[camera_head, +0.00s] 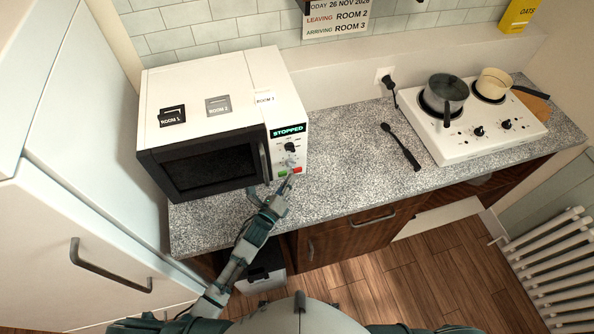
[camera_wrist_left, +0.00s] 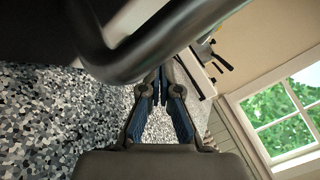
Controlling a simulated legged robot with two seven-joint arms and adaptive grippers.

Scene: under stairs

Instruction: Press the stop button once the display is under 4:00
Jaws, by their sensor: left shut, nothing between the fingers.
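The white microwave (camera_head: 215,92) stands on the left part of the counter with its dark door closed. Its display (camera_head: 288,131) reads STOPPED in green; no time shows. Below it are a dark knob (camera_head: 290,147), a green button (camera_head: 282,174) and a red button (camera_head: 297,170). My left gripper (camera_head: 288,183) is shut and empty, its tips just below the red button; I cannot tell whether they touch the panel. In the left wrist view the shut fingers (camera_wrist_left: 162,88) sit below the microwave's dark, blurred handle (camera_wrist_left: 150,45). My right gripper is not in view.
Cards marked with rooms lie on the microwave's top. A white hob (camera_head: 470,145) with a dark pot (camera_head: 446,92) and a cream pan (camera_head: 495,82) stands at right. A black spoon (camera_head: 402,148) lies on the speckled counter (camera_head: 345,150). The counter between microwave and hob is mostly clear.

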